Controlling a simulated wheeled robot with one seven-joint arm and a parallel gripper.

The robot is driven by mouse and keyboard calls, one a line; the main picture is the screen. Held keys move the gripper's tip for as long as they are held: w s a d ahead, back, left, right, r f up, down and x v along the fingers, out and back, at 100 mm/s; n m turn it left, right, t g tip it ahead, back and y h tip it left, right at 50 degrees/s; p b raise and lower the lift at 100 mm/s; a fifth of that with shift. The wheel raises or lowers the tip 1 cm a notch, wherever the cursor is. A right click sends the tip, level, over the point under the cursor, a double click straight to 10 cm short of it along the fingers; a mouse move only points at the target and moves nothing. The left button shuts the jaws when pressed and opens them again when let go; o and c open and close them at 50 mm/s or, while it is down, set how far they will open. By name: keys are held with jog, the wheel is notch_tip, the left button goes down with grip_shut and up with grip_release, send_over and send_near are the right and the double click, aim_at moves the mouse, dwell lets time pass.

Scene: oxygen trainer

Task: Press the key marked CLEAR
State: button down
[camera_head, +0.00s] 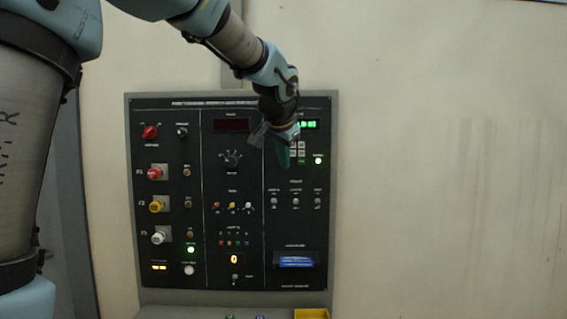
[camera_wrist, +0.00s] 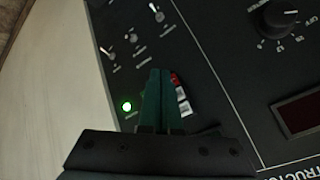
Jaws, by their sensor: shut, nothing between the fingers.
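The keypad shows in the head view as a small block of pale keys (camera_head: 301,149) at the panel's upper right, partly hidden by my gripper. In the wrist view a red key (camera_wrist: 175,78) and white keys (camera_wrist: 182,96) show just right of my fingertips. Key lettering is too small to read, so I cannot tell which is marked CLEAR. My gripper (camera_head: 284,160) is shut and empty, its green fingers over the keypad's left side. In the wrist view the fingertips (camera_wrist: 160,72) are together beside the red key. I cannot tell whether they touch the panel.
The black panel (camera_head: 195,270) carries knobs, toggles and lamps. A lit green lamp (camera_head: 318,160) is right of the keypad, with a green display (camera_head: 309,124) above. Toggle switches (camera_head: 296,201) are below. A yellow tray (camera_head: 311,314) is at the bottom. The wall at right is bare.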

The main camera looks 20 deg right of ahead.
jog(key=shift+w, duration=0.1)
jog(key=shift+w+d, duration=0.15)
jog(key=shift+w, duration=0.15)
jog(key=shift+w+d+p, duration=0.15)
jog(key=shift+w+p, duration=0.15)
dwell(0.8)
jog(key=shift+s, duration=0.15)
jog(key=shift+s+a+b, duration=0.3)
jog(key=shift+s+b, duration=0.15)
jog(key=shift+s, duration=0.1)
jog(key=shift+s+a+b, duration=0.35)
jog(key=shift+s+b, duration=0.05)
jog(key=shift+s, duration=0.35)
jog(key=shift+s+a+b, duration=0.4)
jog(key=shift+s, duration=0.35)
jog(key=shift+s+a+b, duration=0.35)
jog(key=shift+s+b, duration=0.05)
jog(key=shift+s, duration=0.35)
